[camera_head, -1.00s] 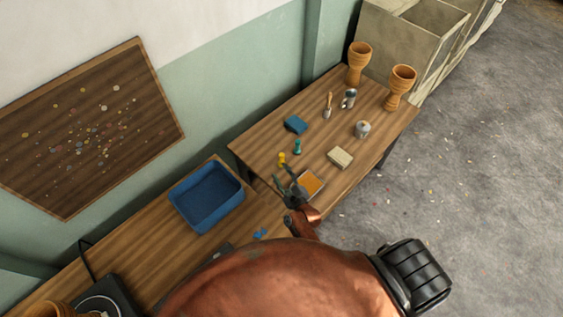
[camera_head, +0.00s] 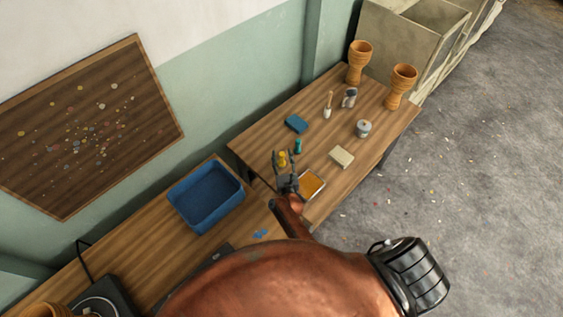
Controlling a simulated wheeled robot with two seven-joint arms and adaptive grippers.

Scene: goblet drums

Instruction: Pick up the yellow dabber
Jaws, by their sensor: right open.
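The yellow dabber (camera_head: 283,159) is a small upright piece near the left edge of the far table (camera_head: 258,144). My right gripper (camera_head: 285,160) is open, with its two fingers on either side of the dabber in the picture. Whether the fingers touch it cannot be told. The dabber's lower part is partly hidden by the gripper. My left gripper is not in view.
A teal dabber (camera_head: 298,146) stands close behind the yellow one. An orange-filled tray (camera_head: 311,184) lies right beside my gripper. A blue sponge-like block (camera_head: 296,124), a beige block (camera_head: 341,157), a metal can (camera_head: 363,129) and two goblet drums (camera_head: 401,88) stand farther off. A blue bin (camera_head: 206,197) is at left.

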